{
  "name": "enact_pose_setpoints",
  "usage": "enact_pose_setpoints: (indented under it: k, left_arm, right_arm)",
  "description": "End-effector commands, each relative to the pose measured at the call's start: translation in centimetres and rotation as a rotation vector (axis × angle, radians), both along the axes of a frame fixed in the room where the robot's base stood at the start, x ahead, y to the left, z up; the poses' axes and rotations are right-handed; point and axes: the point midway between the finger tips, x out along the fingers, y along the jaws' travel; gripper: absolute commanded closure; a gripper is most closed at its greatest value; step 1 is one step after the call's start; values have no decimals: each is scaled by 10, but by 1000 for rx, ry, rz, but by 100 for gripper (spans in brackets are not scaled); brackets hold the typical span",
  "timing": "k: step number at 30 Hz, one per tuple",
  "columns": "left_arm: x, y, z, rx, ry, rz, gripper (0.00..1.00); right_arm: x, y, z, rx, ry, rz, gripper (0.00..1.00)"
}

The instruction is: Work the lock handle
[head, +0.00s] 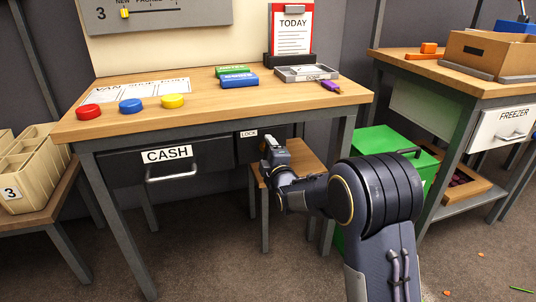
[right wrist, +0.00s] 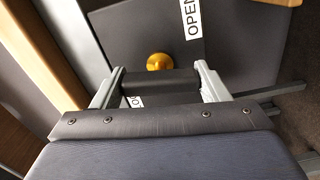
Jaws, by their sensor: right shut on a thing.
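The lock panel (head: 249,142), labelled LOCK, sits under the table's front edge, right of the CASH drawer (head: 168,165). My right gripper (head: 270,148) is at the right of this panel and hides much of it. In the right wrist view its fingers (right wrist: 157,88) are shut on the dark lock handle (right wrist: 160,84), which spans between them. A brass pivot (right wrist: 160,62) shows just beyond the handle. An OPEN label (right wrist: 193,18) is on the panel above it, and a second label (right wrist: 136,101) is partly hidden below the handle. My left gripper is not in view.
The wooden table (head: 200,105) carries red, blue and yellow discs, a green box, a blue box and a TODAY clipboard (head: 291,32). A small stool (head: 303,155) stands behind my right gripper, and a green bin (head: 382,142) is right of it.

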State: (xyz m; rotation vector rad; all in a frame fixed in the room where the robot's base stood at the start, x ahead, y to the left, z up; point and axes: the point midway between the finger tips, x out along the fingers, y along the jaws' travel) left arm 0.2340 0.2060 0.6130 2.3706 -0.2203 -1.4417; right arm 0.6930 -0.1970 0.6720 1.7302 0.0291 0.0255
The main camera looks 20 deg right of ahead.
Motion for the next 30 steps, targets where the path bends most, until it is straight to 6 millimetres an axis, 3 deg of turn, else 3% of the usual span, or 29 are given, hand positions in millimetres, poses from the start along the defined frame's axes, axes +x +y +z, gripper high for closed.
enact_pose_setpoints:
  k: [10,27,28,30]
  left_arm:
    - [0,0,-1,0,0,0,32]
    - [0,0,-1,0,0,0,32]
    - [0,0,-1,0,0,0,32]
    - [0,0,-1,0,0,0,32]
  right_arm:
    - [0,0,-1,-148,-3,1,55]
    - [0,0,-1,-180,-4,1,54]
    - [0,0,-1,-180,-3,1,29]
    - [0,0,-1,-179,-4,1,20]
